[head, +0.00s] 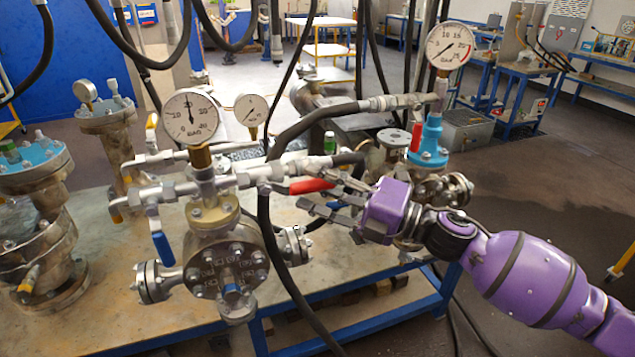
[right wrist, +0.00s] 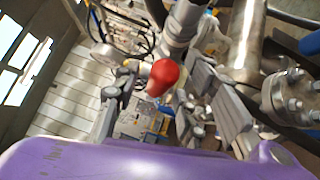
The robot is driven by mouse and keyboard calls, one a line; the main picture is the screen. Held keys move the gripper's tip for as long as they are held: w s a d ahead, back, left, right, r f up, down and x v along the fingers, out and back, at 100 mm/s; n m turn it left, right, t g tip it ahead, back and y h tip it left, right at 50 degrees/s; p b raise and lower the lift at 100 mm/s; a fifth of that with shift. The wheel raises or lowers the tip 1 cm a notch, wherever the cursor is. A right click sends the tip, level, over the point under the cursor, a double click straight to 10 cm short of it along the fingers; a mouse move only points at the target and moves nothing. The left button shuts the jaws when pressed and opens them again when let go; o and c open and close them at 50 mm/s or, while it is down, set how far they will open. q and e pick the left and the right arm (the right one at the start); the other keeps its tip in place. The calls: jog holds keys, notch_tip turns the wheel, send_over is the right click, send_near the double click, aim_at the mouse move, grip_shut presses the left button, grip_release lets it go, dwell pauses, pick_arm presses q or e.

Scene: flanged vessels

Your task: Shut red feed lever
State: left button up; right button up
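The red lever (head: 311,186) sticks out roughly level to the right from the pipe fitting above the front flanged vessel (head: 228,262). My right gripper (head: 304,187) comes in from the right with its fingers open, one above and one below the lever. In the right wrist view the lever's rounded red end (right wrist: 163,77) points toward the camera between the spread fingers (right wrist: 155,88), with gaps at its sides. I cannot tell whether any finger touches it. The lever's far end is hidden there. My left gripper is not in view.
A blue lever (head: 162,248) hangs down on the left of the same vessel. Another red handle (head: 416,137) stands by the blue-topped fitting (head: 432,140) behind my gripper. A black hose (head: 268,240) hangs in front of the vessel. Gauges (head: 190,116) rise above. Open floor lies right.

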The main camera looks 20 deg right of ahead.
jog(key=shift+w+a, duration=0.15)
jog(key=shift+a, duration=0.1)
grip_shut()
dwell(0.3)
